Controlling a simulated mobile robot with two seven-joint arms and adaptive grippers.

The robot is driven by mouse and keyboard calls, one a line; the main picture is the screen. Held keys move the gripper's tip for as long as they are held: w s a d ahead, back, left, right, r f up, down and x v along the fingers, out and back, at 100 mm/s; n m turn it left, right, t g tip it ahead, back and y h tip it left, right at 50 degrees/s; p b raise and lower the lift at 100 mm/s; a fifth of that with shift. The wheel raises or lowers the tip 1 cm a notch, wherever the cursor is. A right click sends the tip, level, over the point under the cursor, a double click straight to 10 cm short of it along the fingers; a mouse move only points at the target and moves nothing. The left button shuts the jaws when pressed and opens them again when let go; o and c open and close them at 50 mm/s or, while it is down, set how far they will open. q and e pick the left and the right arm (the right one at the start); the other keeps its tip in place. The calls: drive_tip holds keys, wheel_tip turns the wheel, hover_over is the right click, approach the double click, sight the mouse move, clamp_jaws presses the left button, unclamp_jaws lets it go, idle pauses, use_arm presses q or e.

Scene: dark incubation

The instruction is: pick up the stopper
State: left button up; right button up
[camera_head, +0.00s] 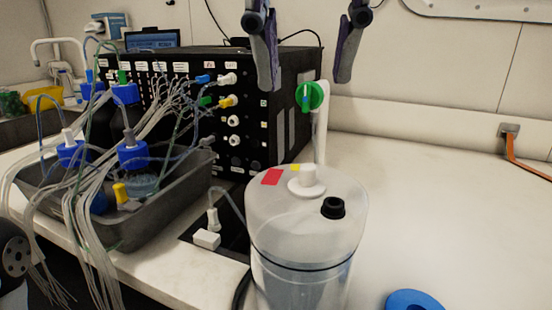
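A small black stopper-like piece (333,207) sits on the lid of a translucent cylindrical vessel (305,235), right of a white cap (306,180). I cannot tell whether it is seated in a hole. My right gripper (306,82) reaches in from the top edge with its two fingers wide apart. It is open and empty, and appears above and behind the vessel, apart from it. My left gripper is not in view; a dark rounded part at the lower left edge seems to be my arm.
A black instrument box (290,110) with many cables stands behind. A grey tray (160,205) with blue-capped bottles is at left. A green-capped port (309,96) is on a white post behind the vessel. A blue round object (413,301) lies at the bottom edge. The right bench is clear.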

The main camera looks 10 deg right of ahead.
sight(308, 165)
drive_tip(key=x, duration=0.7)
drive_tip(key=s+x, duration=0.1)
drive_tip(key=x, duration=0.2)
drive_tip(key=shift+d+f, duration=0.35)
drive_tip(key=shift+f, duration=0.05)
drive_tip(key=shift+w+f, duration=0.25)
drive_tip(key=shift+f, duration=0.15)
drive_tip(key=c, duration=0.9)
